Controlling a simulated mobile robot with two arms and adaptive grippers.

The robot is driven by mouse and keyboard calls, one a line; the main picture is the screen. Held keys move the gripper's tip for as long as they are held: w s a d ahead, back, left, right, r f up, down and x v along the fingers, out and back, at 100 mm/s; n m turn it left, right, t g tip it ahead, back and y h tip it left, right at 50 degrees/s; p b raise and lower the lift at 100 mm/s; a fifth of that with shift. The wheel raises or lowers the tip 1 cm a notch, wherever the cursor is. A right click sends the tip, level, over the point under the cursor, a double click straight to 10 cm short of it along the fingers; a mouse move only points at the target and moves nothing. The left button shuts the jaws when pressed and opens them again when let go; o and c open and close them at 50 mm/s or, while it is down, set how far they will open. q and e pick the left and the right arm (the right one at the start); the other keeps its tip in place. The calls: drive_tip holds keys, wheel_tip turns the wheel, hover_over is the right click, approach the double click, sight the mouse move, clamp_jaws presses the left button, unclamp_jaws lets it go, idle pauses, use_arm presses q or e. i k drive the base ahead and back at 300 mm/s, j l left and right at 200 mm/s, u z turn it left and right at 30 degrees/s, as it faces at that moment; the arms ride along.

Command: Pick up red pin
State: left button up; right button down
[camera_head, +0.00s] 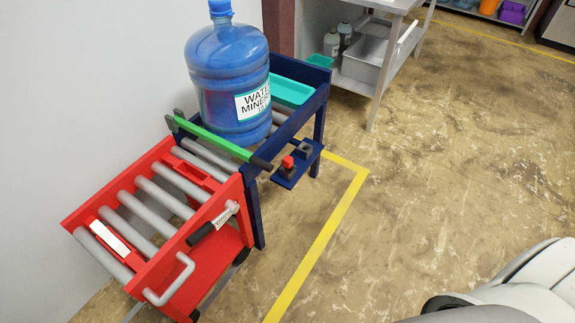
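A small red piece (287,162), which looks like the red pin, shows on the small blue side shelf (287,182) of the blue conveyor (319,101). It rises from a dark block; its exact shape is too small to tell. A dark grey block (304,149) stands beside it. A black-handled piece (200,234) with a white tag (222,217) sits on the red cart's side rail. Neither of my grippers shows in the head view.
A blue water jug (224,75) stands upright on the conveyor's rollers. A green bar (212,138) lies across in front of it, where the red roller cart (152,268) meets the conveyor. A grey table (375,88) stands behind.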

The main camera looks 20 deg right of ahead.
sight(288, 161)
drive_tip(key=z, duration=0.7)
drive_tip(key=i+z, duration=0.35)
drive_tip(key=z, duration=0.15)
drive_tip(key=i+j+z, duration=0.15)
drive_tip(key=i+z, duration=0.3)
drive_tip(key=k, duration=0.1)
